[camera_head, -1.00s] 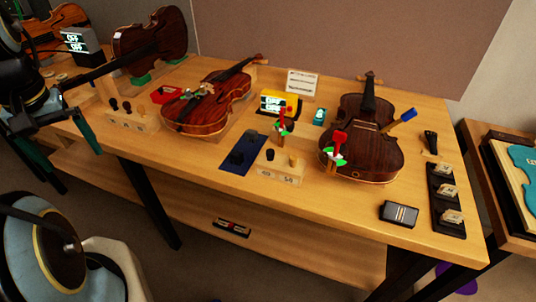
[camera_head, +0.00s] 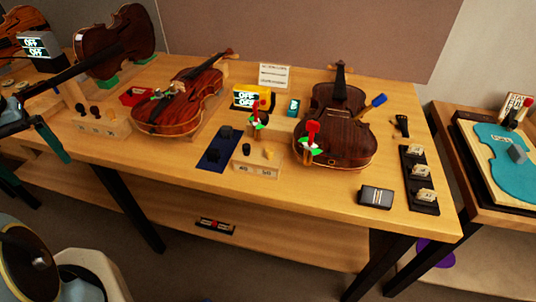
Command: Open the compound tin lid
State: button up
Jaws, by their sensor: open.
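A small dark tin (camera_head: 376,197) with a pale band on top lies near the front right edge of the bench; it looks like the compound tin, and its lid appears closed. My gripper (camera_head: 50,182) is at the far left, in front of the bench's left part. Its dark green fingers are apart with nothing seen between them. It is far from the tin, with most of the bench's width between them. The gripper's left part is cut by the picture edge.
A violin (camera_head: 336,132) lies behind the tin, with a black tray (camera_head: 419,203) of small parts to its right. Another violin (camera_head: 178,104), a blue mat (camera_head: 220,150) and a wooden block (camera_head: 256,168) stand between my gripper and the tin. A side table (camera_head: 462,202) is at right.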

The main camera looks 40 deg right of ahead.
aim_at(135, 94)
jog(key=i+l+u, duration=0.1)
jog(key=i, duration=0.4)
jog(key=i+l+u, duration=0.1)
jog(key=i, duration=0.35)
